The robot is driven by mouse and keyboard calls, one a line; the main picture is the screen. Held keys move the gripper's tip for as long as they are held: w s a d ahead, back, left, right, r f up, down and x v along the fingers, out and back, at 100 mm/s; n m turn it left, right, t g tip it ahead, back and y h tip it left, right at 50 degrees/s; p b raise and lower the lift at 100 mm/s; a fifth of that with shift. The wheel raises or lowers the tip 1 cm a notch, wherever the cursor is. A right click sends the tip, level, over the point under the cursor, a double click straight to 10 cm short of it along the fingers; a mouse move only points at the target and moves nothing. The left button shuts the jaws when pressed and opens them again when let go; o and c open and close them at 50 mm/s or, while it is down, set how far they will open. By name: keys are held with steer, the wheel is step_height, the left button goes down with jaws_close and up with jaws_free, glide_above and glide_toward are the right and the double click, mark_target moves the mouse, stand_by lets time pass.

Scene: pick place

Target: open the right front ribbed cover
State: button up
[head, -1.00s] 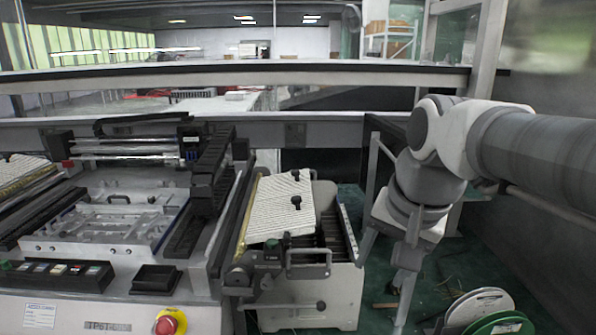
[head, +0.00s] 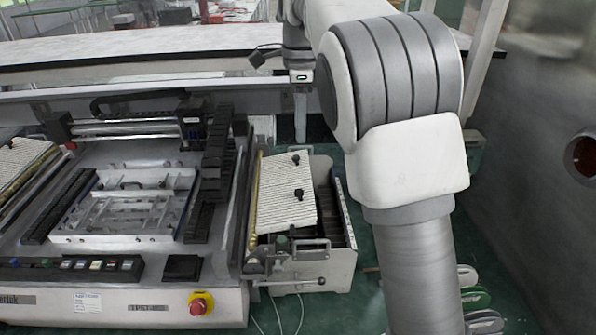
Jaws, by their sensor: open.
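The white ribbed cover (head: 278,207) lies over the left part of a pale box on the right side of the machine. Two black knobs stand on the ribbed surface, one behind the other; I cannot clearly make out a seam between front and rear panels. The cover looks down, with dark slots showing to its right. My gripper (head: 300,138) shows small and edge-on at the top middle, pointing down behind the box's far end. It is open, apart from the cover, with nothing visible in it. My arm's large elbow hides the area to the right.
A handle (head: 308,247) and latch parts sit at the box's front end. A black cable-chain column (head: 216,160) rises left of the cover. Another ribbed cover (head: 22,160) is at far left. A red emergency button (head: 198,304) is on the front panel. Reels lie on the floor at right.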

mark_target(299, 191)
step_height(299, 191, down, 17)
steer(key=shift+f+b, duration=0.2)
steer(key=shift+b, duration=0.75)
steer(key=shift+c, duration=0.2)
jaws_close()
stand_by(0.8)
